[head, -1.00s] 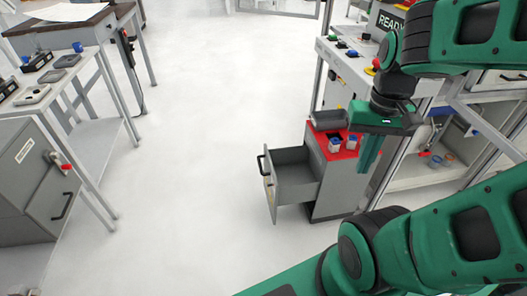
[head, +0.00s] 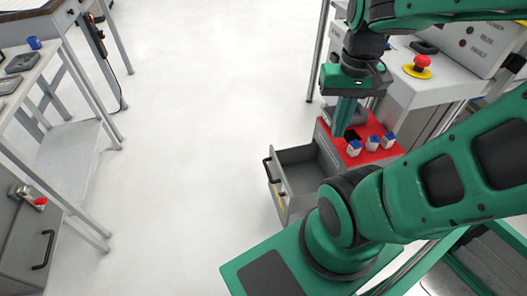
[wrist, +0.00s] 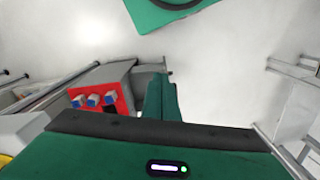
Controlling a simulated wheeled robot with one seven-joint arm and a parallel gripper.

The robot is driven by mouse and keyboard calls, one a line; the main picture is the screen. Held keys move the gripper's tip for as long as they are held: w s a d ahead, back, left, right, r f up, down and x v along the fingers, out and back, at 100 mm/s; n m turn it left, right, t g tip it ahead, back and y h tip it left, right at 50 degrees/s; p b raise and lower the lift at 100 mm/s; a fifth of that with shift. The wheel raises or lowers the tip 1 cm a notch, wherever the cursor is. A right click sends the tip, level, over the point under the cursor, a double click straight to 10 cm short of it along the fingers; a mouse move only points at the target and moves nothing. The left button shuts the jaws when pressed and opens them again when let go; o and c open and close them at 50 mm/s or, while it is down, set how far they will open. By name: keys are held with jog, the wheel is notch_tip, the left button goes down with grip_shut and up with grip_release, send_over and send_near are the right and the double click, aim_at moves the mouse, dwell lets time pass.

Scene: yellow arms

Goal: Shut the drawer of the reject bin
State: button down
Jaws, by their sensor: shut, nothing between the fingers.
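The reject bin is a grey cabinet with a red top (head: 382,153), right of centre in the head view. Its drawer (head: 300,180) is pulled out to the left, with a dark handle (head: 268,171) on its front. My arm hides the bin's lower right part. My gripper (head: 341,132) is shut and empty, fingers pointing down, in front of the red top's far left part in the head view. I cannot tell its height above it. In the wrist view the shut fingers (wrist: 162,100) appear beside the red top (wrist: 124,92) and cover part of the drawer area.
Several small blue-capped containers (head: 372,143) stand on the red top. A machine with a red stop button (head: 419,66) is behind the bin on the right. A workbench (head: 80,100) and a grey cabinet (head: 25,235) are at the left. The floor (head: 190,130) between is clear.

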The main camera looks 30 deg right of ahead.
jog(key=shift+w+a, duration=0.15)
jog(key=shift+w, duration=0.15)
jog(key=w+d+f+h, duration=0.35)
jog(key=w+f, duration=0.45)
jog(key=w, duration=0.4)
jog(key=w+d+f+h, duration=0.2)
jog(key=w+d+f, duration=0.35)
jog(key=w, duration=0.75)
jog(key=w+a+f+n+t+h, duration=0.1)
jog(key=w+a+f, duration=0.25)
jog(key=f, duration=0.75)
jog(key=w+a+f+t, duration=0.15)
jog(key=w+f, duration=0.25)
jog(key=f, duration=0.7)
jog(key=w+a+f+n+t+h, duration=0.1)
jog(key=w+a+f, duration=0.2)
jog(key=f, duration=0.8)
jog(key=x, duration=0.9)
jog(key=shift+a+f, duration=0.25)
jog(key=shift+f, duration=0.05)
jog(key=shift+s+g+y, duration=0.15)
jog(key=shift+g+y, duration=0.1)
